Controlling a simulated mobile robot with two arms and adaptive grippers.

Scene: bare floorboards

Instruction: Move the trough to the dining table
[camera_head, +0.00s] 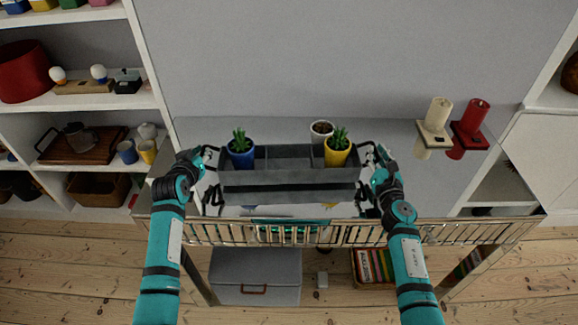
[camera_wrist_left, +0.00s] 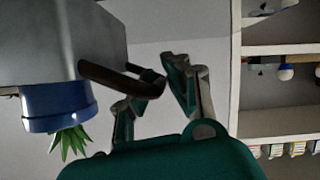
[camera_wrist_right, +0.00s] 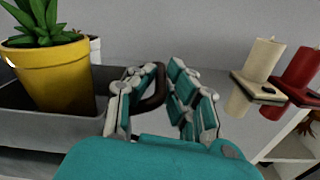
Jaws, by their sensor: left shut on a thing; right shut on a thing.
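The trough (camera_head: 285,177) is a long grey box with compartments and a dark handle at each end. It is held level over the reflective table top. A blue pot (camera_head: 241,158) with a green plant sits at its left end, and a yellow pot (camera_head: 337,157) with a plant sits near its right end. My left gripper (camera_head: 208,156) is shut on the left handle, which also shows in the left wrist view (camera_wrist_left: 120,80). My right gripper (camera_head: 373,155) is shut on the right handle, seen in the right wrist view (camera_wrist_right: 152,88). Whether the trough touches the table is unclear.
A white pot (camera_head: 321,130) stands behind the trough. A cream candle (camera_head: 439,112) and a red candle (camera_head: 475,114) on holders are to the right. A metal rail (camera_head: 300,234) runs along the table's front. A shelf (camera_head: 75,104) stands left; a grey box (camera_head: 255,275) is below.

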